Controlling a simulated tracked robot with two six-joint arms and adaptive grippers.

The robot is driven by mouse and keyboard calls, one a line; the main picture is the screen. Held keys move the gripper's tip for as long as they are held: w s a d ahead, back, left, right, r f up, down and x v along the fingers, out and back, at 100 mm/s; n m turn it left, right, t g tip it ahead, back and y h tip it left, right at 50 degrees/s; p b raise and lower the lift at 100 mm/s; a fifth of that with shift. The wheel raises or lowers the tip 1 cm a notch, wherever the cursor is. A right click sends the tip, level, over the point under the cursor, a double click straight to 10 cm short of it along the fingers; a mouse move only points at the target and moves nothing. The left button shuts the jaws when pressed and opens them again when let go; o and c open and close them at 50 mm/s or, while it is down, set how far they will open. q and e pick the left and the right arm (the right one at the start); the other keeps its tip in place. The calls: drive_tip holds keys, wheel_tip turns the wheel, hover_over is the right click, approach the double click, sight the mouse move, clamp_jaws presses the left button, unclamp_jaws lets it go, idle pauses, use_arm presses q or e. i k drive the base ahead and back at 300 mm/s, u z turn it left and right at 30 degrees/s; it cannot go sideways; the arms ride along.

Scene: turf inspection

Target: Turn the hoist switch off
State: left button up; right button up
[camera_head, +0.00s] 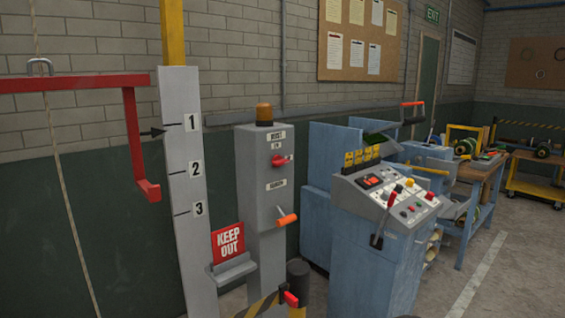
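A grey control pillar (262,215) stands left of centre with an amber beacon (264,114) on top. The small labels near its top seem to read HOIST and ON.
A striped barrier (262,306) and dark bollard (298,285) are at the front. A blue console (375,250) with levers stands right. Floor is clear at far right.

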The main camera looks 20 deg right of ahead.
sight(277, 161)
drive_tip(key=u, duration=0.05)
drive_tip(key=i, duration=0.9)
drive_tip(key=z, duration=0.1)
